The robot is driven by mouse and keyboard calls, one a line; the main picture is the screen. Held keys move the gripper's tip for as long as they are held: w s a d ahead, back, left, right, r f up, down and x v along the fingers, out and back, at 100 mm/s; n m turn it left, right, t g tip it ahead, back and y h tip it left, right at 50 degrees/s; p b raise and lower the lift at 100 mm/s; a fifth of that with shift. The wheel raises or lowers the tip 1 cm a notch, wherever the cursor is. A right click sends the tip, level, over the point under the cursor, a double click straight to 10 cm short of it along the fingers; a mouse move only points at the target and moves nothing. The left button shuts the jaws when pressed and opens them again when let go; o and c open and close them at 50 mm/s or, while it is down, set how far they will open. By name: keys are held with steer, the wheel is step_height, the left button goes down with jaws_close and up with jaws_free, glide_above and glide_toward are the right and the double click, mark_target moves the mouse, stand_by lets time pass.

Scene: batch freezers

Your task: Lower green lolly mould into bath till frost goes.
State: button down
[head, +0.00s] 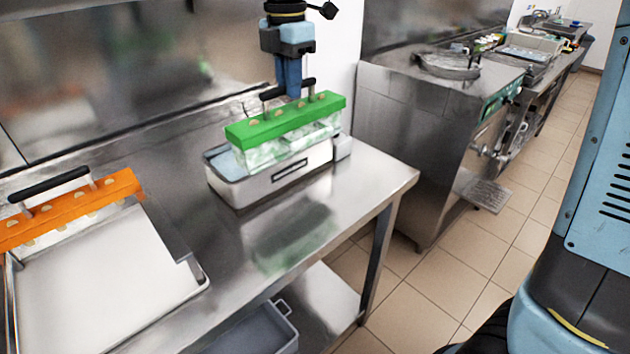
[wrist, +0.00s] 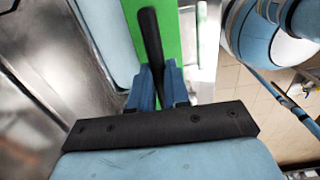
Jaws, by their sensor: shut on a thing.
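The green lolly mould (head: 285,121) has a green top with several pale stick ends and a black bar handle (head: 288,89). Its clear lower part looks whitish and frosty. It is over the grey metal bath (head: 270,184), its lower part partly behind the bath's front wall; I cannot tell how deep it sits. My gripper (head: 290,90) is above the mould, shut on the handle. In the wrist view the blue fingers (wrist: 160,85) close around the black handle, with the green top (wrist: 178,30) beyond.
An orange-topped mould (head: 75,208) stands at the left by a white tray (head: 100,275). Bare steel bench lies between tray and bath. A wall is close behind. A steel machine (head: 440,120) stands to the right across a floor gap. A grey bin (head: 255,332) is on the lower shelf.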

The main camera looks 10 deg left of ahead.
steer(key=w+a, duration=0.6)
steer(key=a, duration=0.1)
steer(key=shift+w+a+f, duration=0.15)
steer(key=shift+w+a, duration=0.2)
steer(key=shift+a, duration=0.05)
stand_by(0.6)
steer(key=shift+f, duration=0.25)
stand_by(1.3)
step_height(320, 180, down, 10)
steer(key=shift+r, duration=0.15)
stand_by(1.9)
stand_by(2.2)
